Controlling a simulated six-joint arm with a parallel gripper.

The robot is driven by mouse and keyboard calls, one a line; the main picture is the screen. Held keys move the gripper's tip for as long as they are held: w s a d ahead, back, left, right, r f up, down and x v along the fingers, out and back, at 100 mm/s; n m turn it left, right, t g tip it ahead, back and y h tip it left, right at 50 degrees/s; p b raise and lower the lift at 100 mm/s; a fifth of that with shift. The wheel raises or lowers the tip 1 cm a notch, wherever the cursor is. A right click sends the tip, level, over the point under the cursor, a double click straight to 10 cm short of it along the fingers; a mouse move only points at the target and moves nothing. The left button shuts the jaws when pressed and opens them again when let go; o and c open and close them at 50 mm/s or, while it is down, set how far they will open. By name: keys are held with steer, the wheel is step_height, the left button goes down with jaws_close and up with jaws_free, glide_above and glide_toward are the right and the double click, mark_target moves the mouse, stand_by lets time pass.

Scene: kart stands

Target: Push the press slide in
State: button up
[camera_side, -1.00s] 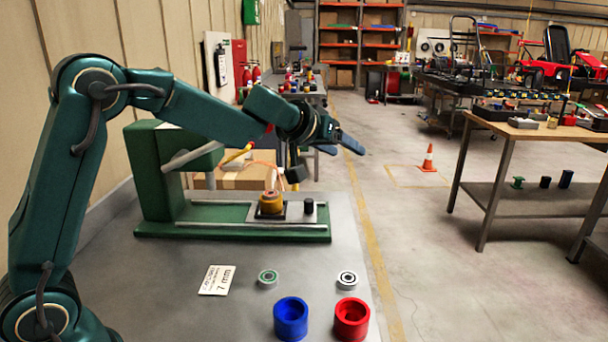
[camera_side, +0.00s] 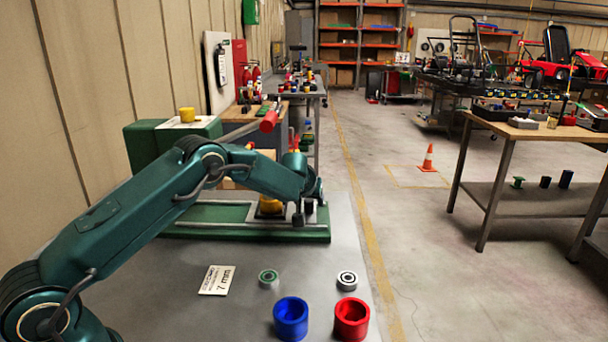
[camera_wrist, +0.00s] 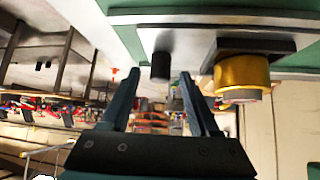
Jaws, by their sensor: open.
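The green press (camera_side: 142,143) stands at the back left of the bench, its base with rails running right. The light grey slide plate (camera_wrist: 205,38) carries a brass-yellow cylinder (camera_side: 270,206) on a black block and a short black knob (camera_side: 309,207). The slide is out to the right of the press body. My gripper (camera_wrist: 160,75) is open and empty. In the wrist view the black knob (camera_wrist: 161,66) shows between the fingertips, apart from both; its depth relative to them is unclear. In the side view my wrist is just above the knob, and my fingers are hard to make out.
A lever with a red grip (camera_side: 269,122) rises from the press. A blue cup (camera_side: 291,318), a red cup (camera_side: 351,318), two bearing-like rings (camera_side: 268,278) (camera_side: 347,280) and a white card (camera_side: 217,280) lie on the front bench, with bare bench between them and the press.

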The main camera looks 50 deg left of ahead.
steer(key=shift+w+a+f, duration=0.3)
steer(key=shift+w+f, duration=0.1)
steer(key=shift+f, duration=0.15)
steer(key=shift+c, duration=0.4)
jaws_close()
stand_by(0.9)
